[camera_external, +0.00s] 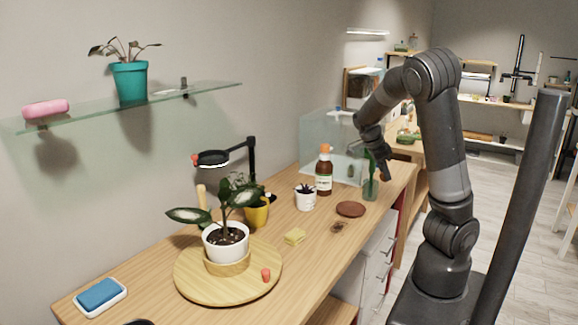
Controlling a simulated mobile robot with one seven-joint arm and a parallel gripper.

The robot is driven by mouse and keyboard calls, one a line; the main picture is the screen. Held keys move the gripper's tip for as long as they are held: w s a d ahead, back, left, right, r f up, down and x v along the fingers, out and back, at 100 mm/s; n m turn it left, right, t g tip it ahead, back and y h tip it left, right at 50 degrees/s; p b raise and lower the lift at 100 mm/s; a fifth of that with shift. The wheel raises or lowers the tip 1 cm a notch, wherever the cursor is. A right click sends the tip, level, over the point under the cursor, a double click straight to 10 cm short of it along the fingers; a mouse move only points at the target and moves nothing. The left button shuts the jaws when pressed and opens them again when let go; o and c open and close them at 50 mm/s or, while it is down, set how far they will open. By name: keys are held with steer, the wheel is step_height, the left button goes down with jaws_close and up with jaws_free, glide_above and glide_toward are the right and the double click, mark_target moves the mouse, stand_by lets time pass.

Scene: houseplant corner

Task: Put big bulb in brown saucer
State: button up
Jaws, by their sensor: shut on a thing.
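The brown saucer (350,209) lies flat on the wooden bench near its right front edge, with nothing on it. My gripper (385,171) is above the bench's right end, beyond and to the right of the saucer. It is shut on a small brown thing (386,178), which looks like the big bulb, though it is small and partly hidden by the fingers. The gripper is apart from the saucer.
A green glass vase (370,188) stands close to my gripper, beside the saucer. A brown bottle (324,175), a white pot (305,200) and a glass tank (318,135) stand behind.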

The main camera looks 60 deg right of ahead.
steer(key=shift+w+a+f, duration=0.2)
steer(key=shift+f, duration=0.3)
steer(key=w+a+f, duration=0.2)
steer(key=w, duration=0.1)
steer(key=w+a+f, duration=0.2)
steer(key=w, duration=0.1)
steer(key=w+a+f, duration=0.2)
steer(key=w, duration=0.1)
steer(key=shift+a+f, duration=0.35)
steer(key=shift+f, duration=1.95)
steer(key=shift+f, duration=0.15)
steer(key=o, duration=1)
steer(key=shift+c, duration=0.2)
